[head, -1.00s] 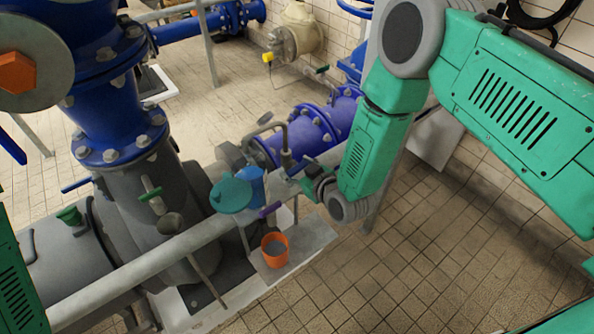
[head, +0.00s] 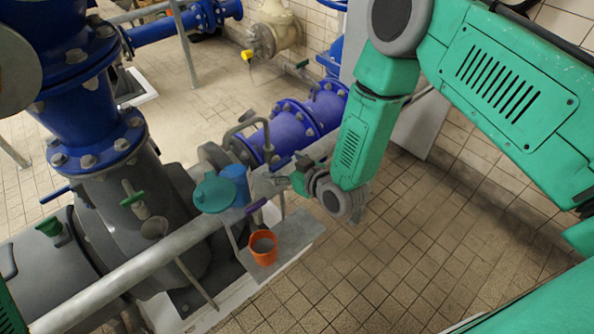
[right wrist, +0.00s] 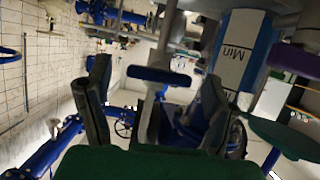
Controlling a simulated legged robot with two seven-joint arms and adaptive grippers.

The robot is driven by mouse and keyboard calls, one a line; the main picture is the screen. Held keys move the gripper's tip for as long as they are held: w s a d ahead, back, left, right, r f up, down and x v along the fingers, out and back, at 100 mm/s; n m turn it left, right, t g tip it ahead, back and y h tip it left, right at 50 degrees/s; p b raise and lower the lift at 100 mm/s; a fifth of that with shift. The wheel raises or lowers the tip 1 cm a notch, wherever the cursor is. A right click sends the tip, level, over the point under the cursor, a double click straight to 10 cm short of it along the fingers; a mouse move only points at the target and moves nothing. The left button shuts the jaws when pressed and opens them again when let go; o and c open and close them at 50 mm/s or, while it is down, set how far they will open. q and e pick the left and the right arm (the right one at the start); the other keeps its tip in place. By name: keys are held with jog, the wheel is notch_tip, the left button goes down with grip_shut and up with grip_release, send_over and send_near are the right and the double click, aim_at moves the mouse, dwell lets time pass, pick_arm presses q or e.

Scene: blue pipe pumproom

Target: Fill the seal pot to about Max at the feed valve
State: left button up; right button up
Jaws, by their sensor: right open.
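The seal pot (head: 235,180) is a blue cylinder beside the grey rail; in the right wrist view it (right wrist: 233,62) shows a white scale strip reading "Min". Its liquid level cannot be made out. A teal round lid (head: 214,194) sits beside it. A blue handle (right wrist: 158,76) on a grey pipe shows in the right wrist view, possibly the feed valve's. My right gripper (head: 283,182) is open beside the pot; in its wrist view the gripper (right wrist: 155,82) has its fingers on either side of the handle, contact not clear. My left gripper is out of view.
A purple handle (head: 257,206) sits below the pot. An orange bucket (head: 263,248) stands on a grey ledge (head: 293,236) under it. The grey rail (head: 130,270) runs along the front. Large blue pipework (head: 295,125) lies behind. The tiled floor at right is clear.

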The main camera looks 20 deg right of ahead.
jog(key=v, duration=1)
jog(key=shift+s, duration=0.2)
jog(key=shift+d, duration=0.1)
jog(key=shift+f, duration=0.15)
jog(key=s+d+f+m+g+h+b, duration=0.1)
jog(key=s+f+g+b, duration=0.2)
jog(key=s+f, duration=0.3)
jog(key=s+d+f+g+h+b, duration=0.1)
jog(key=s+d+f+g+b, duration=0.15)
jog(key=s+f, duration=0.4)
jog(key=s+d+f+m+g+h+b, duration=0.2)
jog(key=s+d+f+g+b, duration=0.2)
jog(key=s+f, duration=0.4)
jog(key=s+g+b, duration=0.1)
jog(key=s+g, duration=0.1)
jog(key=s, duration=0.3)
jog(key=shift+s+f+m+b, duration=0.25)
jog(key=shift+s+m+b, duration=0.05)
jog(key=shift+s, duration=0.05)
jog(key=shift+w+d+g, duration=0.1)
jog(key=shift+w+g, duration=0.05)
jog(key=shift+g, duration=0.1)
